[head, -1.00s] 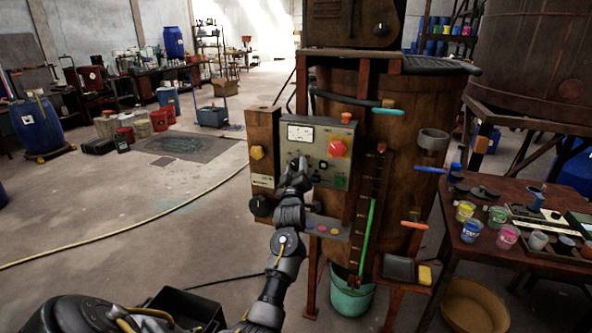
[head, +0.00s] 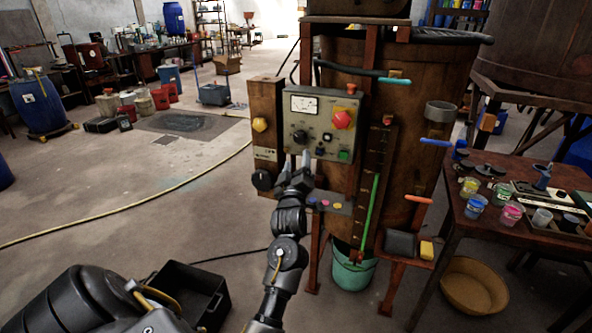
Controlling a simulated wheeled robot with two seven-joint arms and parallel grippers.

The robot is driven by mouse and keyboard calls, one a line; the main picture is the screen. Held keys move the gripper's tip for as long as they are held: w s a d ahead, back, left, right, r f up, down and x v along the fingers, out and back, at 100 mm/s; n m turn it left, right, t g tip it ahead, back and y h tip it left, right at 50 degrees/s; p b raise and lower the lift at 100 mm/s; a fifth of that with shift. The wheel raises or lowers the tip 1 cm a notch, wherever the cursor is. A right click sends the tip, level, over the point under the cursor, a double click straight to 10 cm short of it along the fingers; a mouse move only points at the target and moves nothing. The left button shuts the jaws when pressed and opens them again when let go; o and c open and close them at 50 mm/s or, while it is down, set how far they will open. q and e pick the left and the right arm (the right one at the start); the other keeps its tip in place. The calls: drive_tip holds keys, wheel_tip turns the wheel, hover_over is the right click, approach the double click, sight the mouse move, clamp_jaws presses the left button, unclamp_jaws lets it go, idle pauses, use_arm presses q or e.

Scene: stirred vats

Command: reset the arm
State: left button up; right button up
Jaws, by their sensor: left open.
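My left arm reaches up from the bottom of the head view. My left gripper (head: 304,165) is open and empty, in front of the lower part of the grey control panel (head: 321,122). I cannot tell whether a fingertip touches the panel. The panel carries a white meter (head: 304,104), a red button (head: 342,119), a dark knob (head: 300,137) and a green button (head: 344,155). My right gripper is not in view.
The rusty vat (head: 415,95) stands behind the panel. A teal bucket (head: 353,270) is below it. A table (head: 455,215) with paint pots is at the right. A black open crate (head: 190,285) sits on the floor near my arm.

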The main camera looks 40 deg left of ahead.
use_arm(q)
drive_tip(key=shift+s+d+f, duration=0.15)
drive_tip(key=shift+s+d, duration=0.15)
drive_tip(key=shift+s, duration=0.2)
